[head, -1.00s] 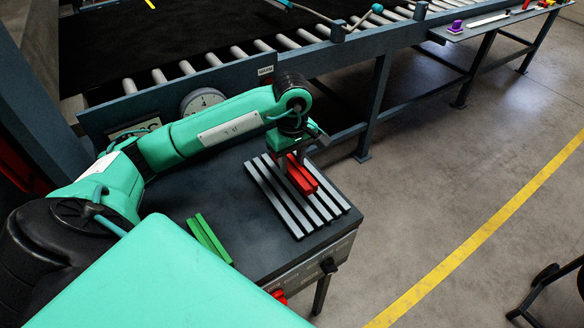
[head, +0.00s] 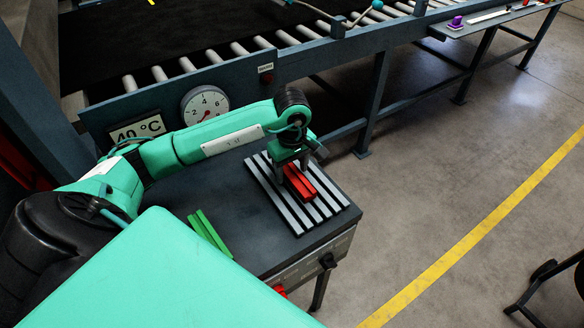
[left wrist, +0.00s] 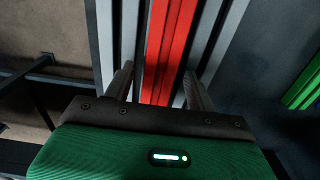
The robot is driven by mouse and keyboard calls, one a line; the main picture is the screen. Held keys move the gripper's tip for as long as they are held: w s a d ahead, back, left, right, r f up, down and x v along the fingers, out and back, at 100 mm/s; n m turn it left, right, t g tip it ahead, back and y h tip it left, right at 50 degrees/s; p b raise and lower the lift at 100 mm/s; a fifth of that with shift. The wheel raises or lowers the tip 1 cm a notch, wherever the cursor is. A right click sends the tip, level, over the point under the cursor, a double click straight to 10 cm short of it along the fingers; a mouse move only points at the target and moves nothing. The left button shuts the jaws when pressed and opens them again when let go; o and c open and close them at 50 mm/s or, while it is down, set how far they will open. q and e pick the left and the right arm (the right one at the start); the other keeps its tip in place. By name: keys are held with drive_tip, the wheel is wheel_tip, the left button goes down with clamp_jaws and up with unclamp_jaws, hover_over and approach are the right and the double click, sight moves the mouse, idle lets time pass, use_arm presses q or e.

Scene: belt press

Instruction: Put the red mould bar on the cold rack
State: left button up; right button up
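The red mould bar (head: 300,183) lies on the rack of pale slats (head: 323,211), along the slats, on the dark table top. In the left wrist view the bar (left wrist: 170,45) runs between my fingers. My left gripper (head: 292,168) is above the bar, pointing down. In the left wrist view its two fingers (left wrist: 158,82) stand apart, one on each side of the bar, with gaps to it; it is open. The arm hides part of the bar's far end in the head view. My right gripper is not in view.
Green bars (head: 209,233) lie on the table left of the rack.

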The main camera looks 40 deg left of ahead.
sight(292, 174)
use_arm(q)
drive_tip(key=shift+r, duration=0.4)
wheel_tip(292, 174, up, 12)
drive_tip(key=b, duration=0.3)
drive_tip(key=shift+f, duration=0.25)
idle(0.4)
drive_tip(key=shift+f, duration=0.1)
